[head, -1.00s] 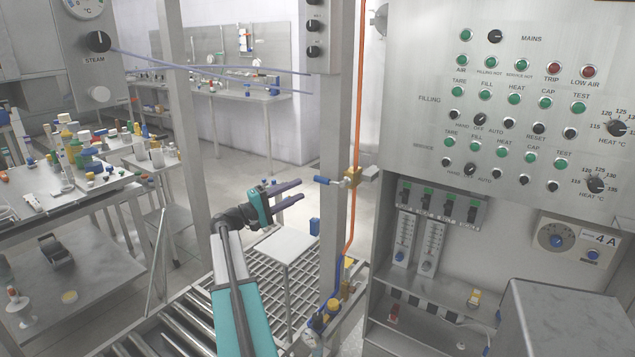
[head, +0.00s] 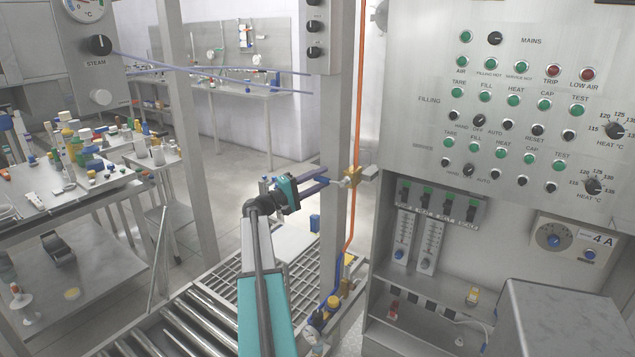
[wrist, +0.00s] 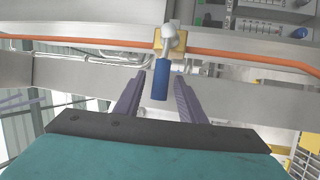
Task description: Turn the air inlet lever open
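The air inlet lever has a blue handle (wrist: 160,82) and a pale stem. It sits on a brass valve body (wrist: 171,42) on the orange air line; the brass valve also shows in the head view (head: 353,177). My gripper (wrist: 156,88) is open, with one purple-grey finger on each side of the blue handle. The handle lies between the fingers with a visible gap on either side. In the head view my gripper (head: 322,180) is at the valve, and its fingers hide most of the blue handle.
The orange hose (head: 359,95) runs down the steel post (head: 334,130) holding the valve. The control panel (head: 515,130) stands close on the right. A roller conveyor (head: 185,325) lies below my arm. A bench with many small items (head: 60,190) is at left.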

